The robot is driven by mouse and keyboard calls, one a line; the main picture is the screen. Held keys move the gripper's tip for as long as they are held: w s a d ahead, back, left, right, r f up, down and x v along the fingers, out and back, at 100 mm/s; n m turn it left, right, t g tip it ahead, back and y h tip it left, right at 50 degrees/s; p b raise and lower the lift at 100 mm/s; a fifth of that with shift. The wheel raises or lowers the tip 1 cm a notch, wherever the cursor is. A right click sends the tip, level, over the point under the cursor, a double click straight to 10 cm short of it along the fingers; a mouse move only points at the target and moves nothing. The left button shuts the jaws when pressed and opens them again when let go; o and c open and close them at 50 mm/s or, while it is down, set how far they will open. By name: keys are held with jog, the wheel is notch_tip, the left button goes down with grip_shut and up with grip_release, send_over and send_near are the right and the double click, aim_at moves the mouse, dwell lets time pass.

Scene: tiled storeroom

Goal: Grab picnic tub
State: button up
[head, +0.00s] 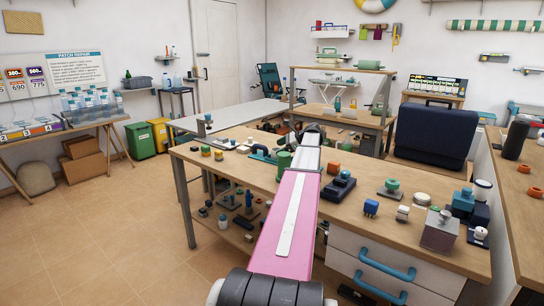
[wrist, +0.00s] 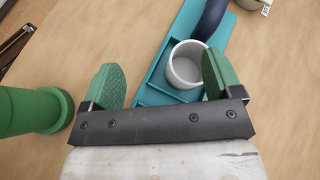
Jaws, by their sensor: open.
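A teal compartmented tray (wrist: 152,92) with a dark blue curved part (wrist: 209,18) and a white round cup (wrist: 186,66) lies on the wooden table ahead of my gripper. It may be the picnic tub; I cannot tell for certain. In the head view a teal thing (head: 258,151) shows just left of my arm, probably the same tray. My gripper (wrist: 164,83) is open and empty above the table, its green fingertips apart. The cup shows between them, nearer the right finger, which hides part of it. In the head view my arm hides the fingertips.
A green cylinder (wrist: 30,110) stands close beside my left finger; it also shows in the head view (head: 284,160). Several small items crowd the table's right half, including a dark blue device (head: 338,188) and a grey box (head: 439,232). Bare wood (wrist: 90,40) shows left of the tray.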

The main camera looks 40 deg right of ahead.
jog(key=s+d+m, duration=0.1)
jog(key=d, duration=0.1)
jog(key=d+m, duration=0.1)
jog(key=d, duration=0.1)
jog(key=s+d+m+t, duration=0.1)
jog(key=d, duration=0.1)
jog(key=shift+s+d+r+y, duration=0.3)
jog(key=shift+d+r+y, duration=0.1)
jog(key=x, duration=0.4)
jog(key=shift+w+a+f, duration=0.15)
jog(key=shift+w+a, duration=0.05)
jog(key=shift+w, duration=0.15)
jog(key=shift+d+x, duration=0.25)
jog(key=shift+x, duration=2.6)
jog(key=shift+w, duration=0.2)
jog(key=c, duration=1)
